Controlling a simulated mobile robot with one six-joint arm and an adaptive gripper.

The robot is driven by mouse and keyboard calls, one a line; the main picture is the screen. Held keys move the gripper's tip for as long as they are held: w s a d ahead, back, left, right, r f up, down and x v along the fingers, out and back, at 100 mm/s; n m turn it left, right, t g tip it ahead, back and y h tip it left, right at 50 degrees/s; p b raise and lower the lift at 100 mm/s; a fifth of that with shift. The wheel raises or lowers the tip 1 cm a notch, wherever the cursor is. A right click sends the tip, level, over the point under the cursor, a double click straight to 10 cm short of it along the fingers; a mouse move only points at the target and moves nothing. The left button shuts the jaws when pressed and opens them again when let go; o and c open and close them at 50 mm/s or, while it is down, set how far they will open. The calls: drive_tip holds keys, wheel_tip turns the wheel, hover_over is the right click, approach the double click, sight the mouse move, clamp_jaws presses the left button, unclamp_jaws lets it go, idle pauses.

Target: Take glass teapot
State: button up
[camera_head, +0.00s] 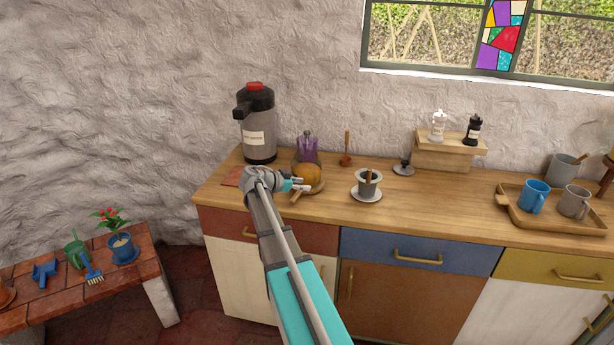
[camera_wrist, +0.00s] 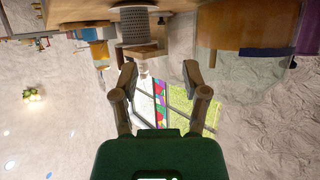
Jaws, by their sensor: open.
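The glass teapot (camera_head: 306,173) stands on the left part of the wooden counter in the head view, with amber contents showing through its clear body. It seems to rest on a round wooden base, and a purple-tinted clear shape shows just behind and above it. My gripper (camera_head: 299,185) is just in front of the teapot, overlapping its lower part; I cannot tell whether they touch. In the wrist view my gripper (camera_wrist: 159,76) is open, with nothing between its fingers.
A hot-water dispenser (camera_head: 258,125) stands behind and left of the teapot. A dark dripper on a white saucer (camera_head: 366,194) is to the right. A wooden tray (camera_head: 550,219) with mugs is farther right. The counter between saucer and tray is mostly clear.

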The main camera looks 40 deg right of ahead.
sight(315, 188)
drive_tip(key=shift+d+f, duration=0.1)
drive_tip(key=shift+d, duration=0.2)
drive_tip(key=shift+b+x, duration=0.95)
drive_tip(key=shift+x, duration=1.6)
drive_tip(key=shift+w+d, duration=0.1)
drive_tip(key=shift+c, duration=0.3)
clamp_jaws()
